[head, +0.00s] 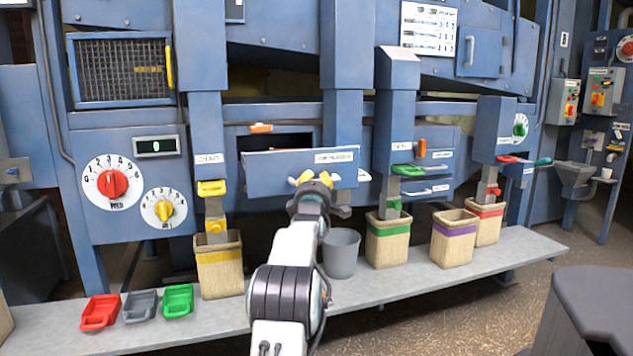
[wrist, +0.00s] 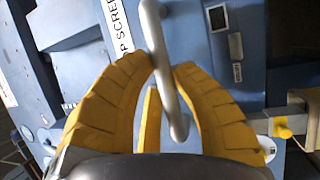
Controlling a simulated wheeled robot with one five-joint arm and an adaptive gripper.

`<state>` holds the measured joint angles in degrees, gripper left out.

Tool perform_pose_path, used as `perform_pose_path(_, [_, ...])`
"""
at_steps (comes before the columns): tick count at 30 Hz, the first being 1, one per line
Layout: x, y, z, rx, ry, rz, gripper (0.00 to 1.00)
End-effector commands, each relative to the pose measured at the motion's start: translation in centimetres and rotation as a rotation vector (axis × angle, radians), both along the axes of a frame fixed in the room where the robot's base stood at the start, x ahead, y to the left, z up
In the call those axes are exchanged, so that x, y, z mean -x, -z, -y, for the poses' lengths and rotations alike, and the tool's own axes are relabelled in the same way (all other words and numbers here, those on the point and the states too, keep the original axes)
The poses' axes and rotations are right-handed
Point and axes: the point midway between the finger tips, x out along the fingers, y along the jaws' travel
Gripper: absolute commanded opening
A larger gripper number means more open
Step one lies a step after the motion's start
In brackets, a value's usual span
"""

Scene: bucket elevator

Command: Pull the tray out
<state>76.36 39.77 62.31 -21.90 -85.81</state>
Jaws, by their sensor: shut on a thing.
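The tray (head: 262,167) is a blue drawer with a wide front panel and a white label, in the middle of the machine in the head view. Its front stands out from the machine, with a dark opening above and behind it. In the head view my gripper hides most of the handle.
Below, a grey bench (head: 400,285) holds several colour-banded bins and a grey bucket (head: 341,254). Red, grey and green scoops (head: 178,300) lie at its left. A yellow-handled chute (head: 212,188) stands left of the tray. An orange latch (head: 261,128) sits above the opening.

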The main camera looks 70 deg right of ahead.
Motion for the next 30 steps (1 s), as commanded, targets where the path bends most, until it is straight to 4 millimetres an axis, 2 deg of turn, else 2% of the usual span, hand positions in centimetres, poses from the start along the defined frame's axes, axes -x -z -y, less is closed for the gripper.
perform_pose_path(2, [-0.1,0.2,0.0,-0.004,-0.002,0.001,0.0])
perform_pose_path(3, [-0.1,0.2,0.0,-0.004,-0.002,0.001,0.24])
perform_pose_path(12, [0.0,0.1,0.0,-0.002,0.0,0.0,0.5])
perform_pose_path(23, [0.0,0.0,-0.2,0.0,0.0,0.0,0.5])
perform_pose_path(30, [0.4,0.2,-1.5,-0.001,0.0,0.0,0.5])
